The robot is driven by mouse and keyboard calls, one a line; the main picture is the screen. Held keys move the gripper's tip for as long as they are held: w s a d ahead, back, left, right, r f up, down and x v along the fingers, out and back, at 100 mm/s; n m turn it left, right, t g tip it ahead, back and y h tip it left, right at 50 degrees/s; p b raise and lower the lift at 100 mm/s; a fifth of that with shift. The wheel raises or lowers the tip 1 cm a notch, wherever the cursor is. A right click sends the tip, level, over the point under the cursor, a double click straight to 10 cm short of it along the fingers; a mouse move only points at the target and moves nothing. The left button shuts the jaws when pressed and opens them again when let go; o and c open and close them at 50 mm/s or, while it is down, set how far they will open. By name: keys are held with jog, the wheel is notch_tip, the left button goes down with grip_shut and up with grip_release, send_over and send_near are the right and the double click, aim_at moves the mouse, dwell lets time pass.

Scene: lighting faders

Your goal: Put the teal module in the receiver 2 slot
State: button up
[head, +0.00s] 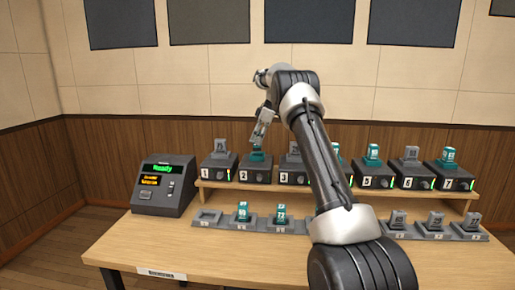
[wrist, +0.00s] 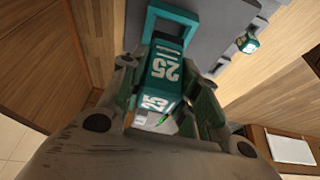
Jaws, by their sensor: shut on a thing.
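A teal module marked 25 (wrist: 165,75) with a teal loop handle is between my gripper's fingers in the wrist view. In the head view the teal module (head: 257,155) is at the top of receiver 2 (head: 254,174), directly under my gripper (head: 260,141). My gripper is shut on it. I cannot tell whether the module is fully seated in the slot or just above it, as the fingers and the arm hide part of the contact.
A row of numbered receivers stands on a wooden shelf; receiver 1 (head: 217,166) holds a grey module and receiver 7 (head: 450,174) a teal one. In front, a grey rack (head: 209,217) holds teal and grey modules. A console (head: 163,186) reading Ready stands left. My arm hides the middle.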

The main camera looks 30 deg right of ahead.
jog(key=shift+f, duration=1.9)
jog(key=o, duration=1)
jog(key=shift+f, duration=0.15)
